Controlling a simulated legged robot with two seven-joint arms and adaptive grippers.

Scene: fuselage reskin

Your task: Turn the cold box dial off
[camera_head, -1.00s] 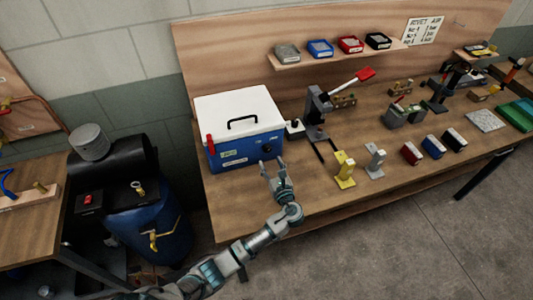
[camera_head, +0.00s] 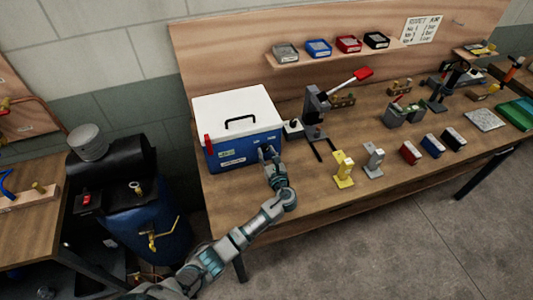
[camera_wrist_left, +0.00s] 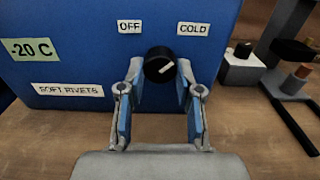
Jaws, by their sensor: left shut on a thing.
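The cold box (camera_head: 238,130) has a blue body and a white lid with a black handle, and it stands on the workbench. Its black dial (camera_wrist_left: 159,66) is on the blue front face in the left wrist view, below the labels OFF (camera_wrist_left: 130,27) and COLD (camera_wrist_left: 193,29). The dial's white mark slants up to the right, toward COLD. My left gripper (camera_wrist_left: 160,80) has its fingertips on either side of the dial and is shut on it. In the head view the left gripper (camera_head: 268,154) hides the dial. My right gripper is not in view.
Labels "-20 C" (camera_wrist_left: 31,50) and "SOFT RIVETS" (camera_wrist_left: 68,90) are on the box front. A white block with a black knob (camera_wrist_left: 241,64) stands close at the right of the box. A yellow tool (camera_head: 343,170) stands further right on the bench.

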